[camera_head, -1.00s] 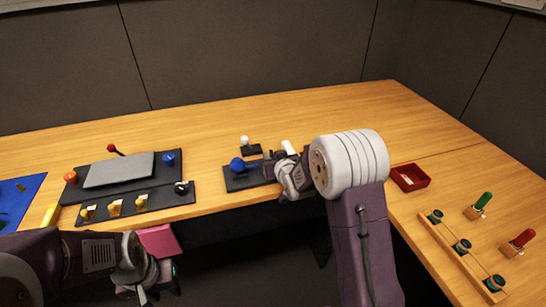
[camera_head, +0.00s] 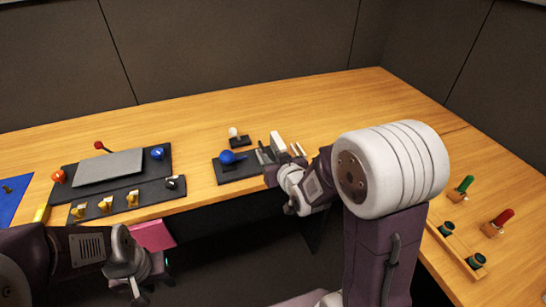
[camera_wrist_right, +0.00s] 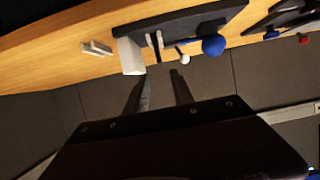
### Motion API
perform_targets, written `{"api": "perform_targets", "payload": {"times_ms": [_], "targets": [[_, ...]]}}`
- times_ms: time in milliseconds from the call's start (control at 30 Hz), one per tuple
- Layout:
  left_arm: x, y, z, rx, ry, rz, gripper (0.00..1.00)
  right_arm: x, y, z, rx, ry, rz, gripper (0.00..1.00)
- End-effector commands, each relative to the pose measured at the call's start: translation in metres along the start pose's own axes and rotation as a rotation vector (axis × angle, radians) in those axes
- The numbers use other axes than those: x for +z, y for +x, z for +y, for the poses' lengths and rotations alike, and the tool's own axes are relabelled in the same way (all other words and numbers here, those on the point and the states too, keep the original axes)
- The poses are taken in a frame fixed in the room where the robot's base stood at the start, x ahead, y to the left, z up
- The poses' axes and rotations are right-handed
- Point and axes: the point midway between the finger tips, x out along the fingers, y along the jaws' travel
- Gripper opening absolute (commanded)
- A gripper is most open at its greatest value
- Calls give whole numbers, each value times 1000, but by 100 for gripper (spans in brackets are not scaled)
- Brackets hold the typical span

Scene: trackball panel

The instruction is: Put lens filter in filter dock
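I cannot tell for certain which piece is the lens filter or the filter dock. A white upright block (camera_head: 278,143) stands at the right end of a black pad (camera_head: 234,174); it also shows in the right wrist view (camera_wrist_right: 130,56). Small pale upright slats (camera_head: 298,150) stand just right of it, also in the right wrist view (camera_wrist_right: 97,48). My right gripper (camera_head: 265,155) is by the pad's right end; its two fingers (camera_wrist_right: 163,90) are apart with nothing between them. My left gripper (camera_head: 138,290) hangs low in front of the table; its fingers are too unclear to read.
A blue ball (camera_head: 227,157) is on the pad, with a white-topped knob (camera_head: 234,132) behind. A black control panel (camera_head: 154,190) with several knobs lies left. At right are a wooden rail (camera_head: 458,250) with dark green rings and green (camera_head: 466,184) and red (camera_head: 503,217) handles. The back table is clear.

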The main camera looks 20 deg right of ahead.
Motion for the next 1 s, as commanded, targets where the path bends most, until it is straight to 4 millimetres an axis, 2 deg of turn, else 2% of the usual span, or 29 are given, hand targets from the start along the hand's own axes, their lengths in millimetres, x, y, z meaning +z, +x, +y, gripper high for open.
{"api": "perform_targets", "payload": {"times_ms": [100, 167, 267, 300, 367, 400, 533, 600, 667, 900, 1000], "targets": [[0, 0, 0, 0, 0, 0, 36, 0, -2, 0, 0, 0, -2, 29], [0, 0, 0, 0, 0, 0, 36, 9, -3, 0, 2, 2, -41, 29], [0, 0, 0, 0, 0, 0, 36, 54, -15, 1, 10, 10, -249, 29], [0, 0, 0, 0, 0, 0, 36, 78, -27, 1, 15, 17, -367, 29], [0, 0, 0, 0, 0, 0, 36, 113, -50, 0, 19, 27, -546, 29], [0, 0, 0, 0, 0, 0, 36, 133, -69, -2, 21, 34, -659, 29], [0, 0, 0, 0, 0, 0, 36, 175, -125, -6, 21, 52, -943, 29], [0, 0, 0, 0, 0, 0, 36, 185, -144, -8, 20, 57, -1029, 29], [0, 0, 0, 0, 0, 0, 36, 189, -152, -8, 19, 59, -1065, 29], [0, 0, 0, 0, 0, 0, 36, 190, -155, -9, 19, 60, -1075, 29], [-1, -13, 0, 0, 0, 0, 36, 178, -160, -9, 19, 60, -1075, 29]]}}
